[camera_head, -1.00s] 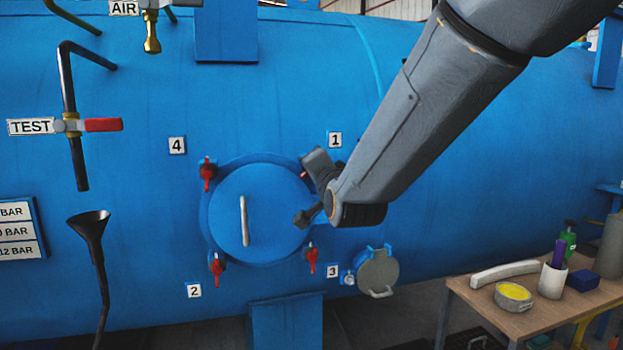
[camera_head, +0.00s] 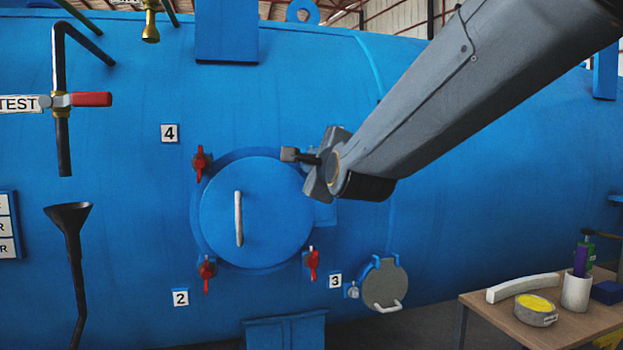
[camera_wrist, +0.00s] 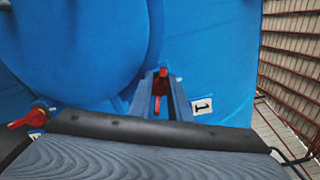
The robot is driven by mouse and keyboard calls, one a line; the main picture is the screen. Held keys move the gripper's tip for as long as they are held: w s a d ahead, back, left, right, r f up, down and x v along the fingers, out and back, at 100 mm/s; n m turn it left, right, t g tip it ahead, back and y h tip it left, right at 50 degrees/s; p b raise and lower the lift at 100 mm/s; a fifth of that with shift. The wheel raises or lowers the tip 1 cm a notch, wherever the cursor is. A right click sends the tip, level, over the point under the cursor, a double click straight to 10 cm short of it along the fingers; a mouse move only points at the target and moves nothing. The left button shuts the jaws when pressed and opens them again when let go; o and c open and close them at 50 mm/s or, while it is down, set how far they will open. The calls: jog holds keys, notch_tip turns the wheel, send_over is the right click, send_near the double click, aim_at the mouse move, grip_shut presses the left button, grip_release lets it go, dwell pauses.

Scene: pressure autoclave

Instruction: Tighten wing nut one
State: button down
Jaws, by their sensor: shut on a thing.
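Wing nut one (camera_wrist: 162,72) is red and sits by the edge of the round blue door in the wrist view, near the label 1 (camera_wrist: 203,106). My gripper (camera_wrist: 160,92) is around it, with a finger on each side, shut on it.
Other red wing nuts show at the upper left (camera_head: 200,163), lower left (camera_head: 207,272) and lower right (camera_head: 313,263) of the door. A white door handle (camera_head: 239,218) stands out. A small grey hatch (camera_head: 384,283) and a cluttered table (camera_head: 490,315) are lower right.

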jog(key=m+b, duration=0.1)
jog(key=b, duration=0.1)
jog(key=m+b, duration=0.2)
jog(key=b, duration=0.1)
jog(key=shift+w+f+m, duration=0.1)
jog(key=shift+f+m, duration=0.1)
jog(key=shift+m, duration=0.1)
jog(key=m+b, duration=0.3)
jog(key=b, duration=0.2)
jog(key=shift+m+b, duration=0.35)
jog(key=shift+m, duration=0.05)
jog(key=m+b, duration=0.2)
jog(key=shift+d+r+b, duration=0.1)
jog(key=shift+r+b, duration=0.05)
jog(key=shift+b, duration=0.15)
jog(key=shift+r+m+b, duration=0.1)
jog(key=shift+m+b, duration=0.9)
jog(key=shift+m, duration=0.9)
jog(key=c, duration=1.6)
grip_release()
jog(key=shift+c, duration=0.2)
